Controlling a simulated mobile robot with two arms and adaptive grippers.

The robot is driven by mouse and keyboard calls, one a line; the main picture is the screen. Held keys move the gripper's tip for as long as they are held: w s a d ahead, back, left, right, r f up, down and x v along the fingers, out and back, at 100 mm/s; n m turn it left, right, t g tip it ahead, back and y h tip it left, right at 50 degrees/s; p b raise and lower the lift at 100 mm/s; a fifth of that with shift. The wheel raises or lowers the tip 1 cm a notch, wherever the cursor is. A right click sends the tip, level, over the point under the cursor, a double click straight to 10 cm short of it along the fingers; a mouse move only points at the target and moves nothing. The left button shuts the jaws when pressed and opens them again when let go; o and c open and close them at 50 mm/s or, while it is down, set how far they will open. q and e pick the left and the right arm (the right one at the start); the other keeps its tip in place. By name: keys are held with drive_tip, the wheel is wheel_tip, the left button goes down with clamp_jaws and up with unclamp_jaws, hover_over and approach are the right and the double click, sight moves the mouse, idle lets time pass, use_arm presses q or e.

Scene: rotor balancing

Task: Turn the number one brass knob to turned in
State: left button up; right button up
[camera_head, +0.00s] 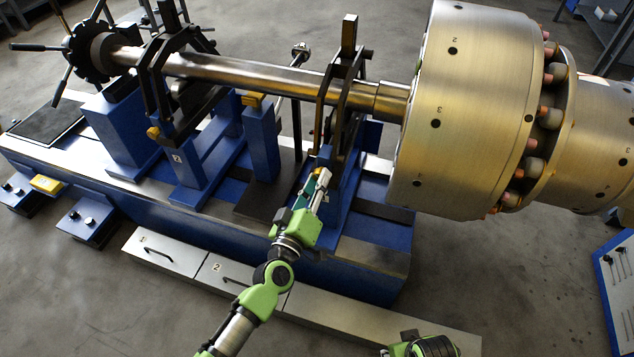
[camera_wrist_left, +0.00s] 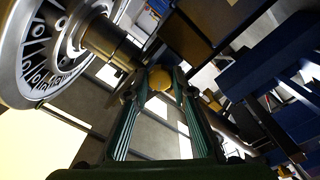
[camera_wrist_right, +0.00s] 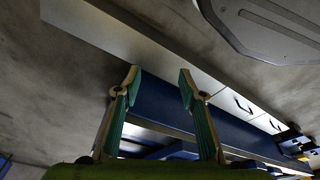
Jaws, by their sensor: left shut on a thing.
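My left gripper (camera_head: 322,178) reaches up to the front of the right-hand shaft support (camera_head: 345,100). In the left wrist view its fingers (camera_wrist_left: 160,90) are shut on a round brass knob (camera_wrist_left: 161,79), which sits between the fingertips. In the head view the gripper hides most of this knob, and no number beside it can be read. Another brass knob (camera_head: 153,133) is on the left support, above a plate marked 2. My right gripper (camera_wrist_right: 160,82) is open and empty in the right wrist view, above the floor and the front of the bench.
A large brass-coloured rotor (camera_head: 465,120) stands at the right on a steel shaft (camera_head: 250,72). A dark handwheel (camera_head: 90,50) is at the left end. Drawers (camera_head: 165,252) run along the front of the blue base (camera_head: 345,276). The floor (camera_head: 80,290) at front left is clear.

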use_arm(q)
drive_tip(key=shift+n+b, duration=0.9)
drive_tip(key=shift+n, duration=4.8)
use_arm(e)
wheel_tip(320, 180, up, 7)
drive_tip(key=w, duration=0.1)
drive_tip(key=shift+w+t, duration=0.15)
drive_tip(key=shift+t, duration=0.15)
use_arm(q)
drive_tip(key=shift+y, duration=0.3)
use_arm(e)
drive_tip(key=shift+r, duration=0.2)
use_arm(q)
drive_tip(key=o, duration=1.1)
use_arm(e)
drive_tip(key=shift+f, duration=0.15)
use_arm(q)
drive_tip(key=shift+s, duration=0.1)
use_arm(e)
drive_tip(key=shift+s+f, duration=0.1)
drive_tip(key=shift+s, duration=0.1)
